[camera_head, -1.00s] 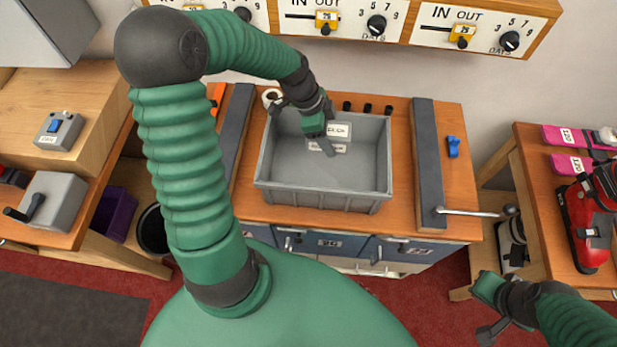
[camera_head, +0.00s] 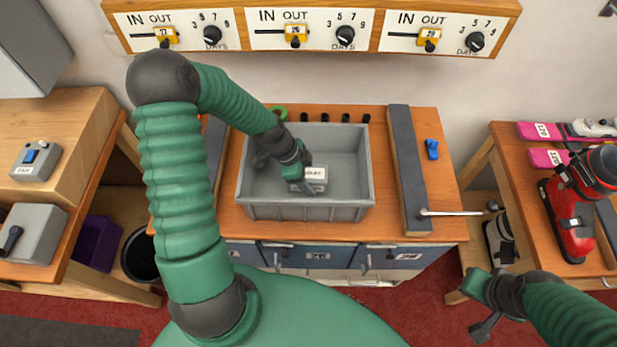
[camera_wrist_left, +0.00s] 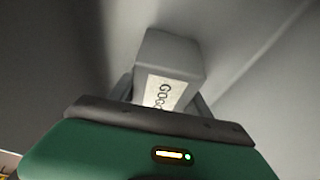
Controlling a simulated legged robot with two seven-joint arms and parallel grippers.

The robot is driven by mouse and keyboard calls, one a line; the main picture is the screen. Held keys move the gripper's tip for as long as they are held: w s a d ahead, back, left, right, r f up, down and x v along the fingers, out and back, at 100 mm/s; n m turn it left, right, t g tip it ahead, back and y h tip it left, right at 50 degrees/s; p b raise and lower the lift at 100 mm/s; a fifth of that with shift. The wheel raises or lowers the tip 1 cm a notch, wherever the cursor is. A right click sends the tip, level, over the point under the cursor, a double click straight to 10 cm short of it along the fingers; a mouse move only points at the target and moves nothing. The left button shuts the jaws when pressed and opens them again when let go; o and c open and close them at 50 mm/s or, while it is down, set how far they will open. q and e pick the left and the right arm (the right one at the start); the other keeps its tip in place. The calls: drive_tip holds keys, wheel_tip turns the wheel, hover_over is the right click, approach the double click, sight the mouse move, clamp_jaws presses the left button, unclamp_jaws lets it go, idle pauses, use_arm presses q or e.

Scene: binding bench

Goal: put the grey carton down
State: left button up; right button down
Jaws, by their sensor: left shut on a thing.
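The grey carton (camera_head: 316,176) is a small box with white labels, inside the grey bin (camera_head: 305,212) on the bench. My left gripper (camera_head: 307,181) reaches down into the bin and is shut on the carton. In the left wrist view the carton (camera_wrist_left: 172,55) sits between the two fingers, its lettered label facing the hand. The bin walls and floor fill the background there. I cannot tell whether the carton touches the bin floor.
Dark strips flank the bin, the right one (camera_head: 408,165) beside a metal lever (camera_head: 455,212). A blue clip (camera_head: 432,149) lies at the bench's right. Drawers (camera_head: 312,256) are below. The bin floor right of the carton looks free.

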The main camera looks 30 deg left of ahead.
use_arm(q)
drive_tip(key=o, duration=1.4)
drive_tip(key=shift+o, duration=0.4)
drive_tip(key=shift+a+f, duration=0.1)
drive_tip(key=shift+a, duration=0.2)
drive_tip(key=shift+a+r, duration=0.1)
drive_tip(key=shift+r, duration=0.3)
drive_tip(key=v, duration=1.1)
drive_tip(key=shift+s, duration=0.1)
drive_tip(key=shift+r, duration=0.2)
